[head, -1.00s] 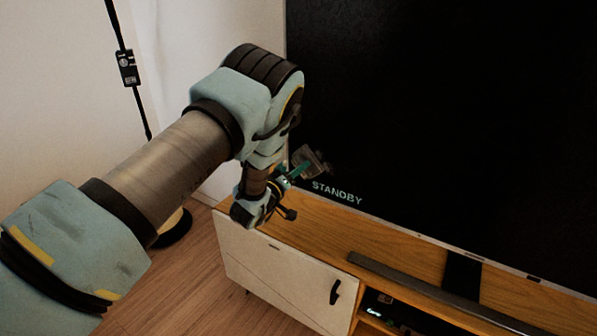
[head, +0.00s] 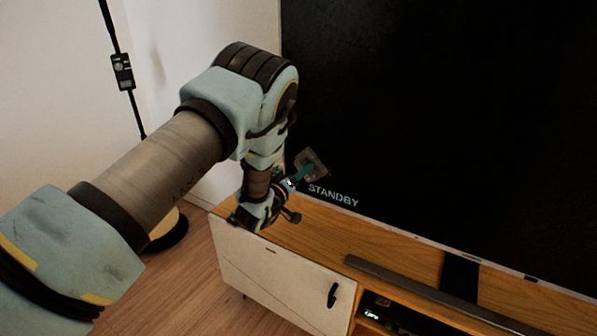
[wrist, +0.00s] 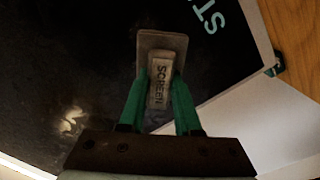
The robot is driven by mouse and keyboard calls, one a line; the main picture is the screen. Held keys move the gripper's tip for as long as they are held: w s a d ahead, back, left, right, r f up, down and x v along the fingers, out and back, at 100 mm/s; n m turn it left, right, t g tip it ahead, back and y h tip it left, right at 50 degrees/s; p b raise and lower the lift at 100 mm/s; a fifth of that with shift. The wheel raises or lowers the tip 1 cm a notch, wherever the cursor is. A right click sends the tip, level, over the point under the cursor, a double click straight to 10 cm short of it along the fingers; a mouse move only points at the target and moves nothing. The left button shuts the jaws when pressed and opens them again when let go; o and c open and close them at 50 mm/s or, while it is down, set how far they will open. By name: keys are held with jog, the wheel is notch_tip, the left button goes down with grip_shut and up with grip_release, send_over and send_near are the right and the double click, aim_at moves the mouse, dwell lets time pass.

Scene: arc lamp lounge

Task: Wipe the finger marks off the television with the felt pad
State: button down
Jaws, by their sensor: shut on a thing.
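The television (head: 430,110) is a large black screen on a wooden cabinet, with "STANDBY" lit at its lower left. My gripper (head: 299,178) is in front of the screen's lower left corner. In the wrist view my gripper (wrist: 160,95) has its green fingers shut on the felt pad (wrist: 165,45), a grey pad with a handle labelled "SCREEN". The pad also shows in the head view (head: 313,163), just left of and above the "STANDBY" letters. It is at or close to the screen; I cannot tell whether it touches. A pale smudge (wrist: 71,123) shows on the screen in the wrist view.
The cabinet (head: 280,275) has a white door with a black handle. A long dark soundbar (head: 430,295) lies along its top in front of the television. A lamp pole with a switch (head: 122,72) stands at the left, its round base (head: 168,230) on the floor.

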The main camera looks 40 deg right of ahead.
jog(key=shift+s+d+b, duration=0.2)
jog(key=shift+s+d, duration=0.05)
jog(key=shift+s, duration=0.75)
jog(key=shift+s+d+b, duration=0.15)
jog(key=shift+s+d, duration=0.15)
jog(key=shift+s, duration=0.7)
jog(key=shift+s+d+b, duration=0.2)
jog(key=shift+s+d, duration=0.05)
jog(key=shift+s, duration=0.75)
jog(key=shift+w, duration=0.1)
jog(key=shift+w+a+b, duration=0.3)
jog(key=shift+w+b, duration=0.15)
jog(key=shift+w, duration=0.85)
jog(key=shift+w+a+b, duration=0.3)
jog(key=shift+w+b, duration=0.1)
jog(key=shift+w, duration=0.85)
jog(key=shift+w+a+b, duration=0.3)
jog(key=shift+w+b, duration=0.15)
jog(key=shift+w, duration=0.85)
jog(key=shift+p+v, duration=0.35)
jog(key=shift+v, duration=2.65)
jog(key=shift+v, duration=1.5)
